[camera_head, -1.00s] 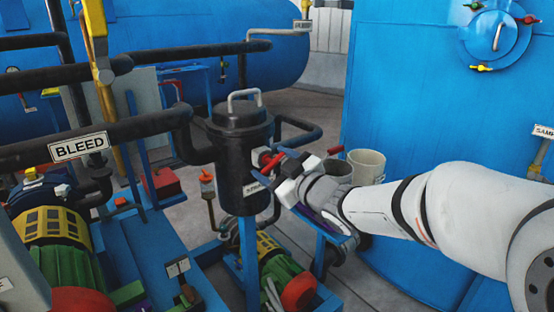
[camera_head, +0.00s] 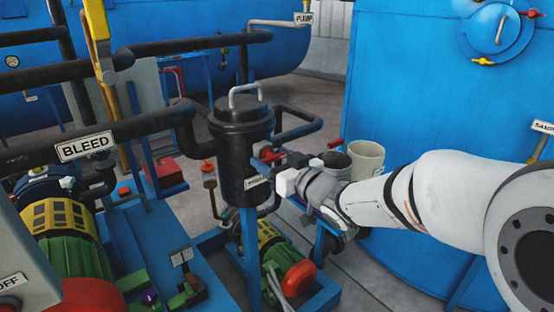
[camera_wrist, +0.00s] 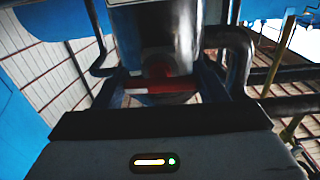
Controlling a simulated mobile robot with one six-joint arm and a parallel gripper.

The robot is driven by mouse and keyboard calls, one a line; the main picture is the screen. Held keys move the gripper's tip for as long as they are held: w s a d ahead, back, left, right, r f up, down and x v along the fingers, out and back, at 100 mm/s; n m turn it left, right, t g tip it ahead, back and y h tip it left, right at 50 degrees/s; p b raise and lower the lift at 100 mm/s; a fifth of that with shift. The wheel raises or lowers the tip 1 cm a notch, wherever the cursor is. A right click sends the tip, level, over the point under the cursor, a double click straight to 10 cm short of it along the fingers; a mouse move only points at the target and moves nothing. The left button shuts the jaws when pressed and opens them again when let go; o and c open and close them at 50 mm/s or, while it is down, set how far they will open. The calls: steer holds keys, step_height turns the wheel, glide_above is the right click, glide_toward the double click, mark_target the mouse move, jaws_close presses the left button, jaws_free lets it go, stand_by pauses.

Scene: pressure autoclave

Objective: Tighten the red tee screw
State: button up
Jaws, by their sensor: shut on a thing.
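The red tee screw (camera_head: 270,156) sticks out from the side of the black strainer canister (camera_head: 238,165), which has a grey loop handle on its lid. My gripper (camera_head: 275,160) is at the canister's right side, its jaws shut on the screw. In the wrist view the red bar of the tee screw (camera_wrist: 148,85) lies across between the two fingers of my gripper (camera_wrist: 158,88), in front of the shiny canister (camera_wrist: 155,35). My gripper's body hides the lower part of that view, and my fingers partly cover the screw in the head view.
Two buckets (camera_head: 366,157) stand beside the large blue tank (camera_head: 425,100). A pipe with a BLEED sign (camera_head: 86,147) runs in from the left. Green and yellow pumps (camera_head: 62,235) sit low at left.

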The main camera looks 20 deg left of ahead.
steer(key=shift+s+a+f, duration=0.1)
steer(key=shift+s, duration=0.05)
steer(key=o, duration=0.7)
steer(key=shift+o, duration=1.4)
steer(key=v, duration=0.7)
steer(key=shift+s+d, duration=0.2)
steer(key=shift+d, duration=0.15)
